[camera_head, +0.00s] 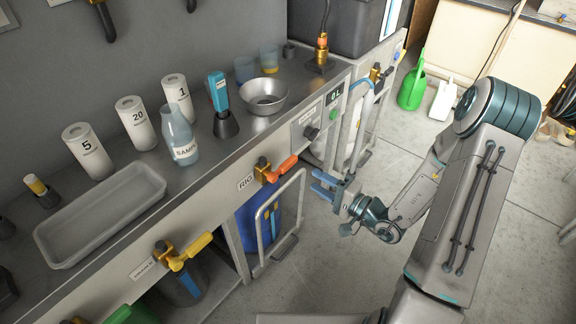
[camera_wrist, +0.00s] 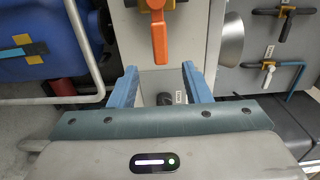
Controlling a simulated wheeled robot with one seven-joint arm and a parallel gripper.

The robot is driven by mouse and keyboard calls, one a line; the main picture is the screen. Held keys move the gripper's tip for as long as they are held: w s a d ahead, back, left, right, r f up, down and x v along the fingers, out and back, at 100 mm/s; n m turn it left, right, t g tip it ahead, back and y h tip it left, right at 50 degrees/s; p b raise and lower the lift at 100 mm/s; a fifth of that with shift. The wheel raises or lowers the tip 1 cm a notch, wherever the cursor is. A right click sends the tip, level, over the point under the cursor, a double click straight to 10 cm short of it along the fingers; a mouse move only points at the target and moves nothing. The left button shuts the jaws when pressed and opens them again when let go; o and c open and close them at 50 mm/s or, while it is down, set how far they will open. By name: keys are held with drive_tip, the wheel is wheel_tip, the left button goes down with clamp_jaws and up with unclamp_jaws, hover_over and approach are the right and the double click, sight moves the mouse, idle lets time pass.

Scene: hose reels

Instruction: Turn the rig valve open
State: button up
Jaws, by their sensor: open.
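The rig valve has an orange lever (camera_head: 283,168) on a brass body (camera_head: 263,170), beside a RIG label (camera_head: 245,183) on the counter's front panel. In the wrist view the orange lever (camera_wrist: 159,42) points down the picture, toward the gap between my fingers. My gripper (camera_head: 326,187) is open and empty, out in front of the panel and to the right of the lever. In the wrist view its two blue fingers (camera_wrist: 160,80) stand wide apart on either side of the lever's line. The lever's tip looks short of the fingertips, and nothing touches it.
A yellow-handled valve (camera_head: 190,250) is further left on the panel. A metal rail frame (camera_head: 278,222) and a blue drum (camera_head: 255,215) stand below the rig valve. The counter holds a tray (camera_head: 100,222), a bottle (camera_head: 180,140) and a bowl (camera_head: 264,97). Open floor lies in front.

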sight(291, 166)
drive_tip(key=x, duration=1.1)
drive_tip(key=shift+w+a+b, duration=0.15)
drive_tip(key=shift+b, duration=0.25)
clamp_jaws()
